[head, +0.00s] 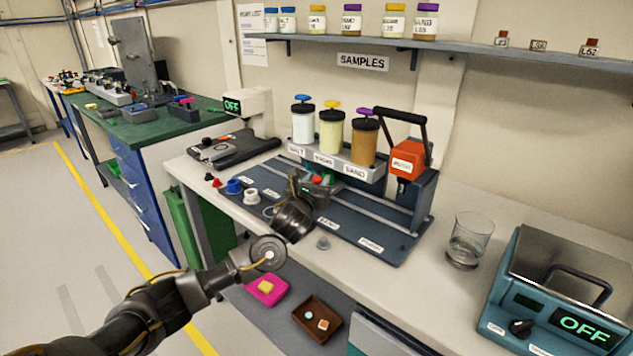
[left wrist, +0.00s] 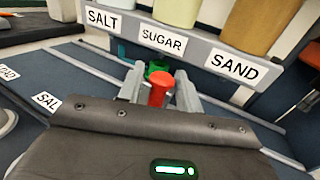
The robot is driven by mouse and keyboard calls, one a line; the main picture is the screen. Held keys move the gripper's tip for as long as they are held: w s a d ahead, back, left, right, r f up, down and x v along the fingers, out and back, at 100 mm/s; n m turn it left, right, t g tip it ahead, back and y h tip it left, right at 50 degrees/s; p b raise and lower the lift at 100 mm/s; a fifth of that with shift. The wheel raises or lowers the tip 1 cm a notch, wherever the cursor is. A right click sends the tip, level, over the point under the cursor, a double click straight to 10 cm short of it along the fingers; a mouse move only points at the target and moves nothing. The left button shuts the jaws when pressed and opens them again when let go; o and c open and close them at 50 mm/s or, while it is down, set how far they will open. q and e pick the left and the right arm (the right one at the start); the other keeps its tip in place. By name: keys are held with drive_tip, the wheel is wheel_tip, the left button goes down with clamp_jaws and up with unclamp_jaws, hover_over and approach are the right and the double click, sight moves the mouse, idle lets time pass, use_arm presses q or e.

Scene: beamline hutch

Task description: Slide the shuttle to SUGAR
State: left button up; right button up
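The shuttle's red knob (left wrist: 160,88) stands between the two fingers of my left gripper (left wrist: 160,82); whether they press on it I cannot tell. A green part (left wrist: 157,68) shows just behind the knob. In the head view my left gripper (head: 318,190) is low over the blue base, and the red knob (head: 317,180) peeks out beside it. The dispenser shelf above carries the labels SALT (left wrist: 103,18), SUGAR (left wrist: 163,40) and SAND (left wrist: 235,67). The knob is roughly below SUGAR in the wrist view. My right gripper is not in view.
A white-filled jar (head: 303,124), a pale yellow jar (head: 331,133) and a brown jar (head: 364,143) stand on the dispenser. An orange block (head: 408,160) with a black handle is at its right. A glass beaker (head: 468,240) and a teal device (head: 555,290) stand further right.

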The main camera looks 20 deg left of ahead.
use_arm(q)
drive_tip(key=shift+s, duration=0.1)
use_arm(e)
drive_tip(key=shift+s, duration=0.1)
